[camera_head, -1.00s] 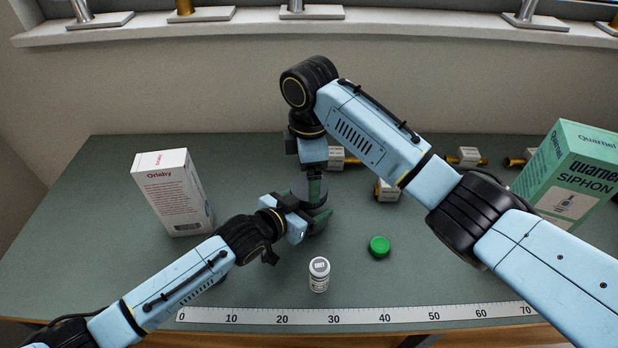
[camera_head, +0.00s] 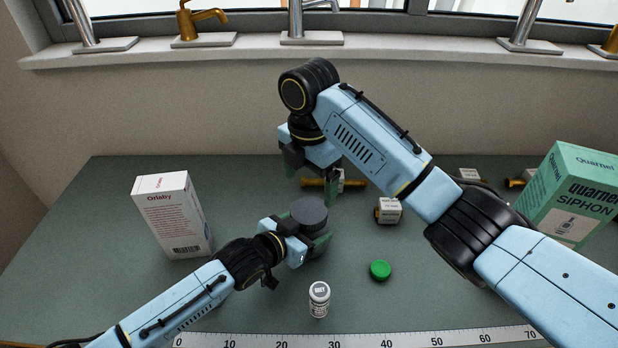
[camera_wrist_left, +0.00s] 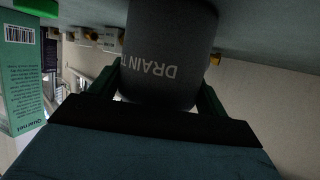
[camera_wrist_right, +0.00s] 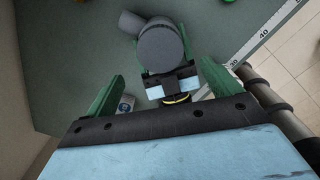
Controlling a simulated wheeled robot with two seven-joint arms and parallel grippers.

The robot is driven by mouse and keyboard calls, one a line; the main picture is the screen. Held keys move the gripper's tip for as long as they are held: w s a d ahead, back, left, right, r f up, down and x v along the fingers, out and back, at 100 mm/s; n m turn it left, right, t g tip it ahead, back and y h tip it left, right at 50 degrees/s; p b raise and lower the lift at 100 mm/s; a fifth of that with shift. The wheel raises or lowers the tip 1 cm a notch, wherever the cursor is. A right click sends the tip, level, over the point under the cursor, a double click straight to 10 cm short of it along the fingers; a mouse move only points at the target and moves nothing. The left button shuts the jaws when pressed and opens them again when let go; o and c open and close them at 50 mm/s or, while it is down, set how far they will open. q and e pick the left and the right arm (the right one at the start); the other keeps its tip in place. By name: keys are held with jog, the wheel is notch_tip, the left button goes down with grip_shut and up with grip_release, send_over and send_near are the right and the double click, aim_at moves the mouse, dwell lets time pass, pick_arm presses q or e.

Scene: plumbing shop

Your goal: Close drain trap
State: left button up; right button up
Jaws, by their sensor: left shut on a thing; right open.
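The drain trap is a dark grey cylinder (camera_head: 309,213) with a flat round top, upright on the bench left of centre. My left gripper (camera_head: 312,240) is shut around its body from the left. The left wrist view shows the trap's printed side (camera_wrist_left: 160,60) between the green fingers. My right gripper (camera_head: 310,180) is open and empty, above and behind the trap, apart from it. In the right wrist view the trap's round top (camera_wrist_right: 161,47) lies beyond the open fingers, with a short side pipe (camera_wrist_right: 131,22). I cannot tell whether the top is a separate cap.
A white box (camera_head: 172,215) stands left, a green siphon box (camera_head: 572,195) right. Brass fittings with labels (camera_head: 388,211) lie behind. A ruler (camera_head: 400,340) runs along the front edge.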

aim_at(309, 209)
dwell(0.3)
jog(key=shift+f, duration=3.95)
jog(key=c, duration=1)
jog(key=m, duration=0.4)
jog(key=shift+m, duration=0.4)
jog(key=m, duration=0.4)
jog(key=shift+m, duration=0.4)
